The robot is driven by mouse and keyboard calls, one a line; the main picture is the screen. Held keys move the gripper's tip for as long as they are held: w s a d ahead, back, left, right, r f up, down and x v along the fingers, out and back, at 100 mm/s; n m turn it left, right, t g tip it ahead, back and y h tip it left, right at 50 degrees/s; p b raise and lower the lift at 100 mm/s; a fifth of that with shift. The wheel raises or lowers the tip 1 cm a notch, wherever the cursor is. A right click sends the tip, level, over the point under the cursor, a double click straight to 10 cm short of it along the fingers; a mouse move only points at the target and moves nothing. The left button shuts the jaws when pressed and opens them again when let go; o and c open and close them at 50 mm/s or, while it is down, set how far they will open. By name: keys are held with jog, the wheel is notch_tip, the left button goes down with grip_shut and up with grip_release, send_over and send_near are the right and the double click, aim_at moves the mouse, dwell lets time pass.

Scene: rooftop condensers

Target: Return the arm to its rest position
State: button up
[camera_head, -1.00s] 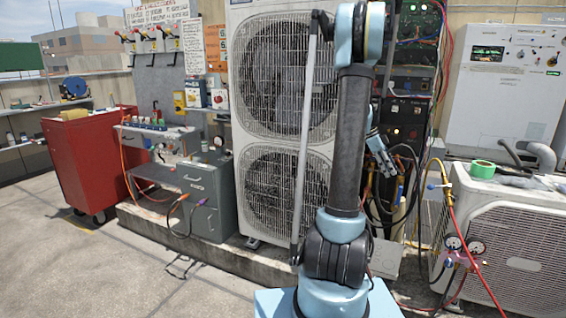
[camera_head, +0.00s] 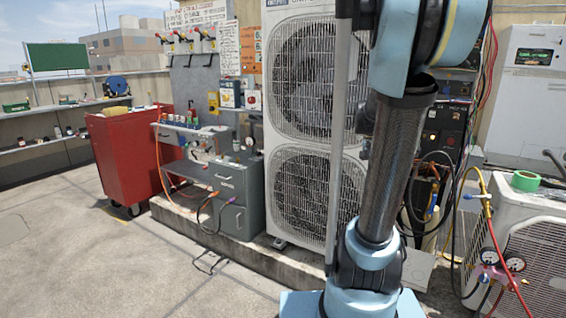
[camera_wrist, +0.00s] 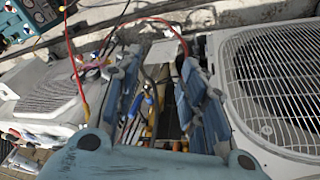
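My arm (camera_head: 395,165) rises in front of the tall condenser, its elbow at the top edge of the head view. My gripper (camera_wrist: 158,90) shows in the wrist view with its two blue-grey fingers spread apart. I see nothing clamped between them. Hand tools with blue and yellow handles (camera_wrist: 147,105) show beyond the gap, apart from the fingers as far as I can tell. In the head view the gripper is not visible; the arm or the frame edge hides it.
The tall condenser (camera_head: 300,90) stands close behind my arm. A lower unit (camera_head: 540,235) with green tape (camera_head: 525,181) and gauges (camera_head: 515,263) is at right. A grey cabinet (camera_head: 238,190) and red cart (camera_head: 125,155) stand left. The floor at front left is clear.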

jog(key=s+a+f+n+t+y, duration=0.1)
jog(key=s+a+f+n, duration=0.3)
jog(key=s+a+n, duration=0.2)
jog(key=s+a+f+n+t+y, duration=0.1)
jog(key=s+a+f+n+y, duration=0.1)
jog(key=s+a+f+n, duration=0.3)
jog(key=s+a+n, duration=0.1)
jog(key=s+a, duration=0.3)
jog(key=s, duration=0.1)
jog(key=shift+a+f, duration=0.15)
jog(key=shift+f, duration=0.15)
jog(key=shift+w, duration=0.1)
jog(key=shift+w+f, duration=0.2)
jog(key=shift+w, duration=0.2)
